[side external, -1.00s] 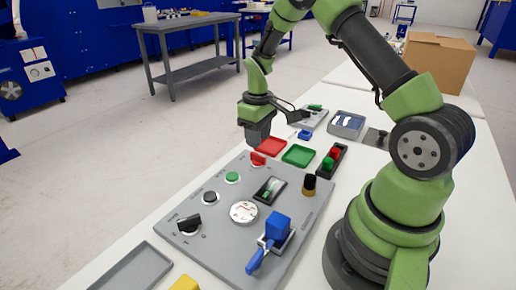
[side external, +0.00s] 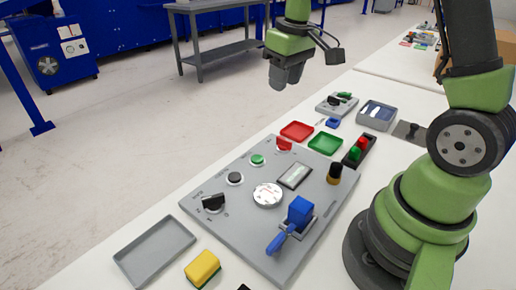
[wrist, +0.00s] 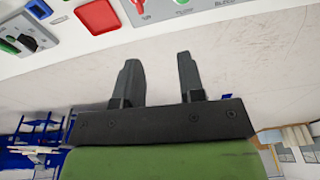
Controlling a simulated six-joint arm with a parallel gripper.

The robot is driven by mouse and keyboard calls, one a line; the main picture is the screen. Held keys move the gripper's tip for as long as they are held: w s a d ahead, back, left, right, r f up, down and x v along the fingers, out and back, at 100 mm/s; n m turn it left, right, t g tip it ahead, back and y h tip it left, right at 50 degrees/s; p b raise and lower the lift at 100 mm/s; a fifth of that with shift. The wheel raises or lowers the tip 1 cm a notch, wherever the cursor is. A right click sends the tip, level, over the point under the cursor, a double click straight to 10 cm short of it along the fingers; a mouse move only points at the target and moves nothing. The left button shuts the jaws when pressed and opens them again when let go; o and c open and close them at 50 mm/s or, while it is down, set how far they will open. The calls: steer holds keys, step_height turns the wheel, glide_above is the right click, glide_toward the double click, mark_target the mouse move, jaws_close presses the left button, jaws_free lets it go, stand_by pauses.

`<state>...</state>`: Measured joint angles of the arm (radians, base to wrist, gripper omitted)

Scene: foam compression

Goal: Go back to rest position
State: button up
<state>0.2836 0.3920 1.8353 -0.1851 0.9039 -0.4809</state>
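My gripper (side external: 286,80) hangs in the air in the side external view, above and behind the grey control panel (side external: 225,205), over the far left edge of the table. In the wrist view my gripper (wrist: 160,75) has its two dark fingers apart with nothing between them. Pale floor shows behind the fingers. The panel carries a black knob (side external: 213,203), a blue lever (side external: 298,211), buttons and a round white dial (side external: 267,195). The upper part of my arm is cut off by the top of the side external view.
A red tray (side external: 297,131), a green tray (side external: 325,143) and a black holder with red and green pieces (side external: 359,152) sit beyond the panel. A grey tray (side external: 154,250) and yellow sponge (side external: 203,268) lie at the front. A grey workbench (side external: 213,42) stands behind.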

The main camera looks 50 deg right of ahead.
steer(key=s+a+r+m+t+y, duration=0.1)
steer(key=s+a+r+t, duration=0.1)
steer(key=s+a+r, duration=0.3)
steer(key=s+a+r+m+t+y, duration=0.1)
steer(key=s+a+r, duration=0.4)
steer(key=s, duration=0.6)
steer(key=a+m+t, duration=0.1)
steer(key=t, duration=0.1)
steer(key=shift+s+t, duration=0.25)
steer(key=shift+t, duration=0.05)
